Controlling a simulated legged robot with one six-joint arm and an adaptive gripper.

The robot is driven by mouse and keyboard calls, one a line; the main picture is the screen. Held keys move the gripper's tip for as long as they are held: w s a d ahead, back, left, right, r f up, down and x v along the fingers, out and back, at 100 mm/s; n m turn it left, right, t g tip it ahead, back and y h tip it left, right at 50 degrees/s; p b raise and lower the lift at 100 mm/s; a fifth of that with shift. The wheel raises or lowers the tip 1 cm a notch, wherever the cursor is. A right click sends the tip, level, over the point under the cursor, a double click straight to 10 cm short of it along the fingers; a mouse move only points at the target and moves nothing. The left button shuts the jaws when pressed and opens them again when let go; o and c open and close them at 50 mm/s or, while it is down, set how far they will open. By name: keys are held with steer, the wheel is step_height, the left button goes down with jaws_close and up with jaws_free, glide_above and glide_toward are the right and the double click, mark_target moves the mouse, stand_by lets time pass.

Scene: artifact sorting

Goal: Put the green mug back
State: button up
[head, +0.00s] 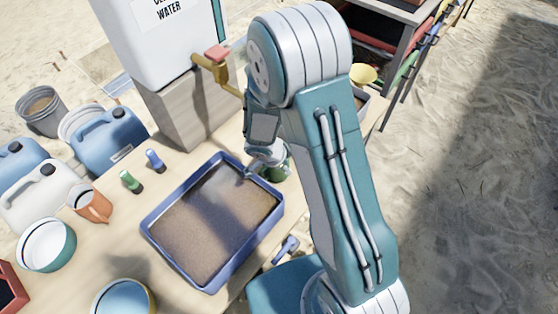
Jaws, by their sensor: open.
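A green mug (276,174) stands on the table just past the right rim of the blue tray, under the end of my arm. Only part of it shows; my arm hides the rest. My gripper (262,166) is open and points down beside the mug, its fingers very close to it. I cannot tell whether the fingers touch the mug or lie around it.
The blue tray (176,265) holds brown material. A white water container (160,45) with a tap stands on a block behind. Jugs, small bottles, an orange cup (92,203) and bowls (47,245) crowd the left. A shelf (400,45) stands behind right.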

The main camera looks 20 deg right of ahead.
steer(key=a+v, duration=0.1)
steer(key=v, duration=1)
steer(key=s+d+r+n+t+y, duration=0.2)
steer(key=s+r+n, duration=0.5)
steer(key=r, duration=0.4)
steer(key=s+d+r+n+t+y, duration=0.2)
steer(key=s+r+n, duration=0.6)
steer(key=r, duration=0.3)
steer(key=shift+s+d+r, duration=0.3)
steer(key=shift+s+d, duration=0.05)
steer(key=shift+d, duration=0.05)
